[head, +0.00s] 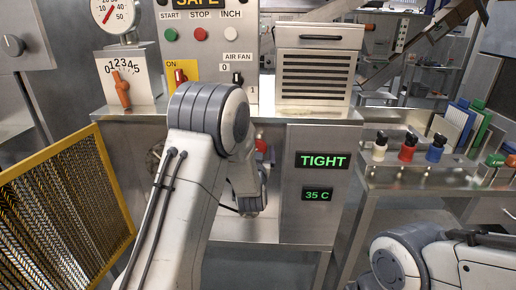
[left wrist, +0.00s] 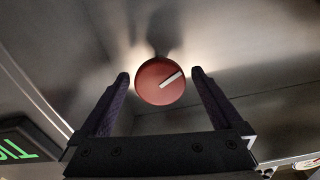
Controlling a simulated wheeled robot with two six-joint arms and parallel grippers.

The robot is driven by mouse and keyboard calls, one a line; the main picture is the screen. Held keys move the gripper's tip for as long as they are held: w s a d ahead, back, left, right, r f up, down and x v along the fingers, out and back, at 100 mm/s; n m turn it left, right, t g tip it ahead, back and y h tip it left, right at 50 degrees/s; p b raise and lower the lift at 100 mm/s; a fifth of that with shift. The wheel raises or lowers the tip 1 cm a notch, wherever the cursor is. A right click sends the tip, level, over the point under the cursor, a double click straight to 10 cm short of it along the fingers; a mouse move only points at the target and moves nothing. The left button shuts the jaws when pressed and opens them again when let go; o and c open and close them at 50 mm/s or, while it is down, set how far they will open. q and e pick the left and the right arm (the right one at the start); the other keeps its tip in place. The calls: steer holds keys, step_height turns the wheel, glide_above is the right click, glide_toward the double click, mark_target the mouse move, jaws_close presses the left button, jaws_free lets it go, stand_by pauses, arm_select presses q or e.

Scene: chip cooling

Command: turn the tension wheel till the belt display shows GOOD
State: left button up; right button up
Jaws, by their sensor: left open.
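The tension wheel (left wrist: 152,88) is a red disc with a white line mark in the left wrist view. The mark slants up to the right there. My left gripper (left wrist: 160,75) is open, with one dark finger on each side of the wheel. Gaps show between the fingers and the wheel. In the head view my left arm covers most of this area; a small red part (head: 262,146) shows beside it. The belt display (head: 322,160) reads TIGHT in green. It is cut off at the left of the left wrist view (left wrist: 17,150). My right gripper is out of view.
A lower display (head: 317,195) reads 35 C. A yellow mesh guard (head: 70,205) stands at the left. A control panel (head: 205,45) and a vented box (head: 315,78) stand above. Small bottles (head: 408,148) stand on a side bench at the right.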

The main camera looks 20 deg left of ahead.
arm_select(q)
steer(key=shift+w+a, duration=0.1)
steer(key=shift+w, duration=0.1)
steer(key=shift+c, duration=0.3)
steer(key=c, duration=1.3)
steer(key=shift+o, duration=0.2)
steer(key=shift+f+n+b, duration=0.2)
steer(key=shift+n+b, duration=0.8)
steer(key=shift+b, duration=0.3)
steer(key=n+b, duration=0.8)
steer(key=b, duration=0.2)
steer(key=shift+n, duration=0.4)
steer(key=n+b, duration=0.8)
steer(key=b, duration=0.2)
steer(key=shift+r+n, duration=0.1)
steer(key=shift+n, duration=0.3)
steer(key=shift+r+n+b, duration=0.2)
steer(key=shift+n+b, duration=0.9)
steer(key=shift+b, duration=0.15)
